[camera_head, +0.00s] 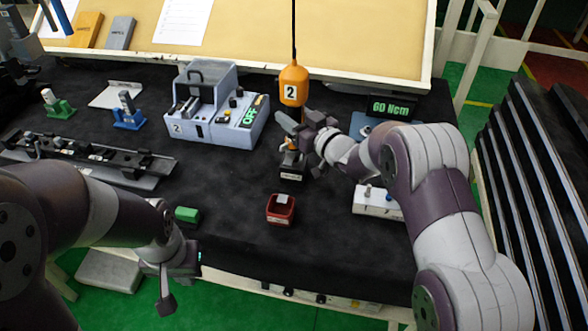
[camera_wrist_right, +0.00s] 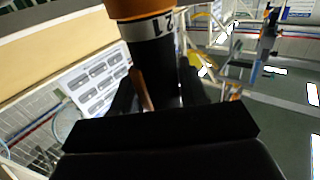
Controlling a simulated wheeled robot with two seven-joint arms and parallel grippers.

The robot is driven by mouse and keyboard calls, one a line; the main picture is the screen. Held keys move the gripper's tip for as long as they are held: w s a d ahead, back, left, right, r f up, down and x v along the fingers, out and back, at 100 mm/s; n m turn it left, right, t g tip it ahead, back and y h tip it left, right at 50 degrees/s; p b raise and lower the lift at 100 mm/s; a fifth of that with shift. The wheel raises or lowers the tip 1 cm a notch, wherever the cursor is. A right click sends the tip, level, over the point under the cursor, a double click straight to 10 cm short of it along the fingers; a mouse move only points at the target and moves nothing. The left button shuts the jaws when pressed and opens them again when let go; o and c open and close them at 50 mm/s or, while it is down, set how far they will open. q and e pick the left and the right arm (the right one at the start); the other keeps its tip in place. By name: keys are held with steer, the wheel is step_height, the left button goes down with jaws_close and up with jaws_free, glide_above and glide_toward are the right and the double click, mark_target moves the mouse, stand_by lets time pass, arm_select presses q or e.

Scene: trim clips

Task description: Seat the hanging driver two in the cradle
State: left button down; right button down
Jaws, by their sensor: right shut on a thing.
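Driver two (camera_head: 293,84), orange with a white "2" label, hangs upright on a dark cord in the head view. My right gripper (camera_head: 296,130) is shut on its lower part. In the right wrist view the orange body of the driver (camera_wrist_right: 140,8) is cut off at the top, and its dark lower part lies between the fingers. The dark cradle (camera_head: 292,172) with a small white label stands on the bench just below the gripper; the arm hides part of it. I cannot tell whether the driver's tip touches it. My left gripper (camera_head: 178,275) is low at the bench's front edge, away from the driver.
A grey-blue machine (camera_head: 222,115) showing "OFF" stands left of the driver. A "60 Ncm" display (camera_head: 391,108) stands at the back right. A red bin (camera_head: 281,209) and a white block (camera_head: 376,203) are in front. A dark rail fixture (camera_head: 85,160) lies left.

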steer(key=shift+f+b, duration=0.7)
steer(key=shift+f, duration=0.25)
stand_by(0.3)
jaws_free()
stand_by(0.6)
steer(key=shift+s+d+r+p, duration=0.35)
steer(key=shift+s+d, duration=0.25)
steer(key=shift+s, duration=0.15)
steer(key=r+p+v, duration=0.1)
steer(key=p+v, duration=0.1)
steer(key=v, duration=0.6)
steer(key=shift+r, duration=0.2)
steer(key=shift+s, duration=0.1)
